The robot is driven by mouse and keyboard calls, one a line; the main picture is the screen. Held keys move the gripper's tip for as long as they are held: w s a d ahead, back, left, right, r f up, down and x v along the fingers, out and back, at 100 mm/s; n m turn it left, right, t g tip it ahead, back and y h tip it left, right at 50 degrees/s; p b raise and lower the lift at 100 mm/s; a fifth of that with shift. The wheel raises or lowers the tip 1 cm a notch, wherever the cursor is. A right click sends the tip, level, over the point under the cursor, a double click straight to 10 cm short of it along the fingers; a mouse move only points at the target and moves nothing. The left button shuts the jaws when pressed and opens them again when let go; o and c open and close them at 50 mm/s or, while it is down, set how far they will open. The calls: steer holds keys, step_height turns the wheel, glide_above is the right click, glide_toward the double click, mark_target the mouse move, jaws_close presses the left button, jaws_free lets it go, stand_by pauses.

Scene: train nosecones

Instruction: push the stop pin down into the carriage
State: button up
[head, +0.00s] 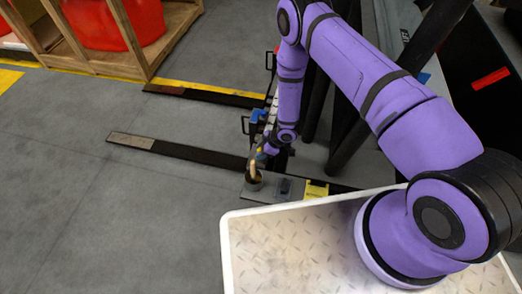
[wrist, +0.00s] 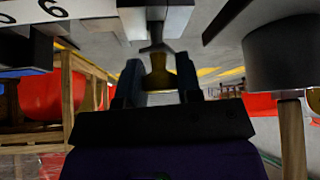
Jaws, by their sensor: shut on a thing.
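The stop pin (wrist: 160,76), yellow-brown, stands between the two blue-grey fingers of my gripper (wrist: 159,88) in the wrist view, which is shut on it. A dark, narrower end of the pin reaches toward a pale grey block, which I take as part of the carriage (wrist: 178,20). I cannot tell whether the pin is seated. In the head view my gripper (head: 260,160) is small, low by the carriage (head: 262,190) at the inner end of the near fork. A tan piece shows there, too small to make out; the pin's lower end is hidden.
Two dark forks (head: 180,150) lie along the grey floor to the left. A yellow block (head: 315,189) sits right of my gripper. A pale tread-plate platform (head: 290,250) is in front. A wooden crate with red contents (head: 110,35) stands far left. Dark mast bars rise behind.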

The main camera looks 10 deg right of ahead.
steer(key=shift+f, duration=1.05)
stand_by(0.4)
steer(key=o, duration=1)
steer(key=shift+r, duration=0.1)
steer(key=v, duration=1)
steer(key=shift+d+r, duration=0.2)
steer(key=shift+r, duration=0.05)
